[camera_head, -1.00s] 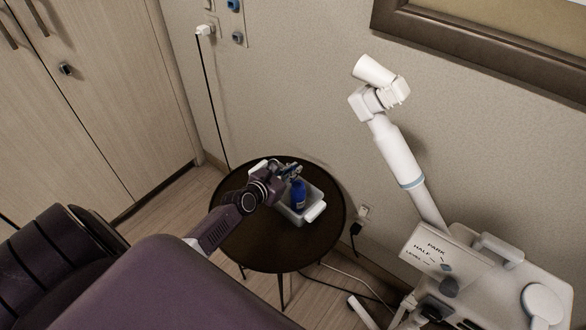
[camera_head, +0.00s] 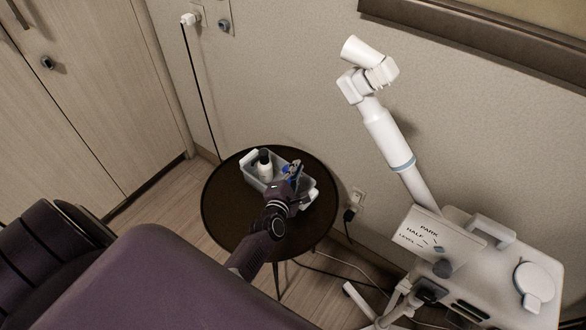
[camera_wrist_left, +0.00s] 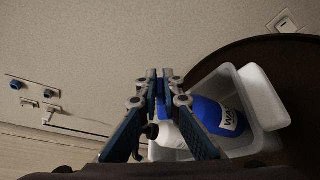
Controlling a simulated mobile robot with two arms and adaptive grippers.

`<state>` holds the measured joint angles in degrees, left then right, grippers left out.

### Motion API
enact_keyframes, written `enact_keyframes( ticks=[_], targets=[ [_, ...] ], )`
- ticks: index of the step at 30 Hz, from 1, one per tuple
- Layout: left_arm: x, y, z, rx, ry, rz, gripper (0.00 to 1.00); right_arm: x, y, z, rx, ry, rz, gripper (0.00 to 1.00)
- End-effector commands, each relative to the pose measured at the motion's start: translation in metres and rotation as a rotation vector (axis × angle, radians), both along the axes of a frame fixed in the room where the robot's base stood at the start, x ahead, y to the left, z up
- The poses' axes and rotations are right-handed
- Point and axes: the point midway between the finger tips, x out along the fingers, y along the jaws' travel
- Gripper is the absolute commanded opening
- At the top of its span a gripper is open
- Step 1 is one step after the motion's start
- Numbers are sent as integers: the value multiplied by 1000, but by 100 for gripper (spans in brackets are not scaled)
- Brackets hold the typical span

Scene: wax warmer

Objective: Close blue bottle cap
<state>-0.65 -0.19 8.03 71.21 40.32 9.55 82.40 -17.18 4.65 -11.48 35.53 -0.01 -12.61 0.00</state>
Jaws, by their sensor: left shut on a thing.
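The blue bottle (camera_wrist_left: 213,114) with a white wax label sits in the white tray (camera_wrist_left: 265,108), seen in the left wrist view just right of my fingertips. In the head view my left gripper (camera_head: 293,172) is over the tray on the round table and hides most of the bottle. In the left wrist view the fingers of my left gripper (camera_wrist_left: 161,82) are nearly together on a small blue piece, which looks like the bottle's cap. The fingers hide whether it touches the bottle. My right gripper is not in view.
A white bottle with a black top (camera_head: 264,164) stands in the tray's left part. The dark round table (camera_head: 225,212) has free room left of the tray. A white machine with a jointed arm (camera_head: 385,135) stands at the right. The purple chair (camera_head: 170,285) is in front.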

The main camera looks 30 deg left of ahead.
Motion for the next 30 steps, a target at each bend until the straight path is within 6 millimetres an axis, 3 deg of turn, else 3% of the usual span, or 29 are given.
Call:
enact_keyframes(
  ticks=[1, 15, 24, 30],
  targets=[
    [0, -3, -10, 42, -3, 0, 0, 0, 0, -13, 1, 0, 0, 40],
    [-1, -13, -30, 429, -37, -1, 0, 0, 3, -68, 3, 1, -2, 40],
    [-1, -15, -34, 558, -47, -1, 0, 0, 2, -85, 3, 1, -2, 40],
    [-1, -15, -32, 572, -48, -1, 0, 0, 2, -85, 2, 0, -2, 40]
  ],
)
